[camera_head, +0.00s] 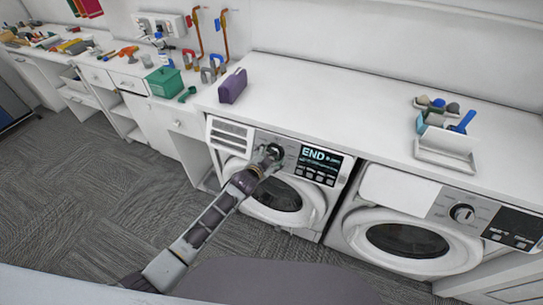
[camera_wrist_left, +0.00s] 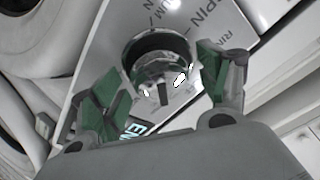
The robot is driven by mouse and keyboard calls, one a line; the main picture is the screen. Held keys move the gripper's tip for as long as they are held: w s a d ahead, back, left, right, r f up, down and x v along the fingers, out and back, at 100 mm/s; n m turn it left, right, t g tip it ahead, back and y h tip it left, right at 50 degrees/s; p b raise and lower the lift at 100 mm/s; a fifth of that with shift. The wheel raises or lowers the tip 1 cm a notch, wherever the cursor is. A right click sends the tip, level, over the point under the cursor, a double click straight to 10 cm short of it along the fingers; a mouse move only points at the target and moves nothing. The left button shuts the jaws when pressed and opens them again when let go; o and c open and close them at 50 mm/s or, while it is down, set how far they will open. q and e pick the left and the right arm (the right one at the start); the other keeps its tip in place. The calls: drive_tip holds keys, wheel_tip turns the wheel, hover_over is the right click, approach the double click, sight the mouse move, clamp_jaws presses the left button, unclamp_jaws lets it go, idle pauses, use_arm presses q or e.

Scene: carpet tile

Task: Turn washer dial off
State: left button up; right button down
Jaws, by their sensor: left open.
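The left washer (camera_head: 283,203) stands under the white counter with its round door shut. Its display (camera_head: 319,160) reads "END". My left gripper (camera_head: 272,152) is at the washer's dial and hides most of it in the head view. In the left wrist view the dial (camera_wrist_left: 162,62) is a round dark and silvery knob on a panel with printed words such as "SPIN". My left gripper (camera_wrist_left: 165,95) is open there, with one green-padded finger on each side of the dial. I cannot tell whether the fingers touch it. My right gripper is not in view.
A second washer (camera_head: 408,238) with its own dial (camera_head: 462,213) stands to the right. The counter (camera_head: 340,105) above holds a purple case (camera_head: 232,86) and a white tray (camera_head: 446,150). A workbench with a green box (camera_head: 164,82) and tools is at left. Carpet floor is clear at left.

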use_arm(q)
drive_tip(key=c, duration=1)
drive_tip(key=shift+n, duration=0.5)
drive_tip(key=n, duration=0.3)
drive_tip(key=shift+d+y+p, duration=0.1)
drive_tip(key=shift+y+p, duration=0.2)
drive_tip(key=shift+p, duration=0.05)
drive_tip(key=n+p, duration=0.1)
drive_tip(key=n, duration=0.2)
drive_tip(key=shift+n+t+y, duration=0.3)
drive_tip(key=shift+n+y, duration=0.2)
drive_tip(key=shift+n, duration=0.8)
